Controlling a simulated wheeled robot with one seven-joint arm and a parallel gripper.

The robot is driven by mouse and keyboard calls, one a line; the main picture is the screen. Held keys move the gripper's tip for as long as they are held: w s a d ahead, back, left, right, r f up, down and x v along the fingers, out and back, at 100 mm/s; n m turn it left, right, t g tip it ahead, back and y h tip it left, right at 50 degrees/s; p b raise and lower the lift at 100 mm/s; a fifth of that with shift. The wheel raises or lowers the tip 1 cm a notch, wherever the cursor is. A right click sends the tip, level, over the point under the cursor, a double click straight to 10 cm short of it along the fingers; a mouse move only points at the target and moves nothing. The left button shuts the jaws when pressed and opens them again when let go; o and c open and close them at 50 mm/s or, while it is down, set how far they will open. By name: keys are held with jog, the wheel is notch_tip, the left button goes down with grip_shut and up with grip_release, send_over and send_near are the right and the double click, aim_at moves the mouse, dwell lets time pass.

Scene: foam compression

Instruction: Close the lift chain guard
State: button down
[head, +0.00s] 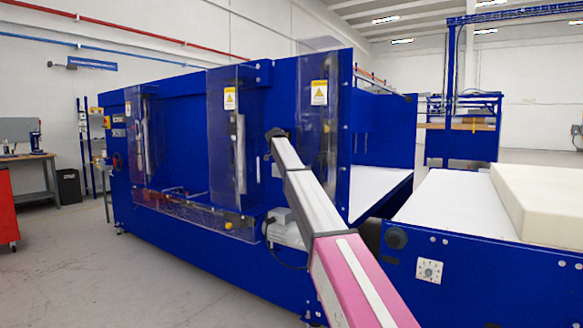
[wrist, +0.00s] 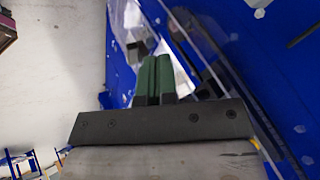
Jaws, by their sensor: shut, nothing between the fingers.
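Clear guard panels with yellow warning labels cover the front of the blue machine (head: 180,262). One is the right clear panel (head: 312,135), and another is the middle clear panel (head: 226,130). I cannot tell which is the lift chain guard, or how far any panel stands open. My gripper (head: 272,134) is at the machine front, between the middle and right panels. In the wrist view its green-padded fingers (wrist: 154,66) are together and empty. A clear panel edge (wrist: 217,60) runs diagonally close beside them; contact is unclear.
A grey motor (head: 284,230) sticks out low on the machine front, below my arm. A conveyor (head: 460,205) with a cream foam block (head: 545,200) stands at the right. A workbench (head: 30,160) and red cabinet (head: 8,208) are far left. The floor at front left is clear.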

jog(key=shift+w+d, duration=0.3)
jog(key=shift+w, duration=0.55)
